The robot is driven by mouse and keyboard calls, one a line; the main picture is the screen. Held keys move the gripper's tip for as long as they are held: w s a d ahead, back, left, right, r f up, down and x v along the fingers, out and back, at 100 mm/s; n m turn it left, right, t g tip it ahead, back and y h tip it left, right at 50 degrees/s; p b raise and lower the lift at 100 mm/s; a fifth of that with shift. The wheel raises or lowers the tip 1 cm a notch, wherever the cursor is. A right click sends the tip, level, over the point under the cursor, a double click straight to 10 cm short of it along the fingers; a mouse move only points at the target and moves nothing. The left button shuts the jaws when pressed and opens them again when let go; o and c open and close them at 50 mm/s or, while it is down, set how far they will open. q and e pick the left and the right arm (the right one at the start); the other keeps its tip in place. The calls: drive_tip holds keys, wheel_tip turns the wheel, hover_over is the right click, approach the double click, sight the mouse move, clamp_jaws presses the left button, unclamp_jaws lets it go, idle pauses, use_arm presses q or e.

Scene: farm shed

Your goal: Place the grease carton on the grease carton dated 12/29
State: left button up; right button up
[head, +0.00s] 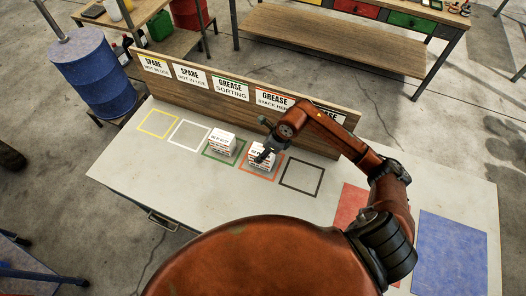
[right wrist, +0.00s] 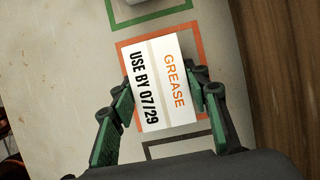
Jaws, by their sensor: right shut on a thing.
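A white grease carton (right wrist: 160,85) marked USE BY 07/29 sits between the green fingers of my right gripper (right wrist: 163,96), which is shut on it. In the head view this carton (head: 262,167) is at the orange-red square, under my right gripper (head: 264,156). Whether it touches the table or rests on another carton I cannot tell. A second white carton (head: 221,144) stands on the green square to the left; its date is too small to read. Only a corner of it shows in the right wrist view (right wrist: 139,2). No carton dated 12/29 can be made out. My left gripper is not in view.
A board with signs, including GREASE SORTING (head: 231,88) and GREASE STACK HERE (head: 273,98), stands along the table's back edge. The yellow (head: 146,134), white (head: 174,143) and black (head: 283,184) squares are empty. A blue drum (head: 98,78) is at the left.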

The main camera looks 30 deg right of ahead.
drive_tip(key=shift+f, duration=0.1)
drive_tip(key=shift+f, duration=0.1)
drive_tip(key=o, duration=1.2)
drive_tip(key=b+v, duration=0.1)
drive_tip(key=v, duration=1.1)
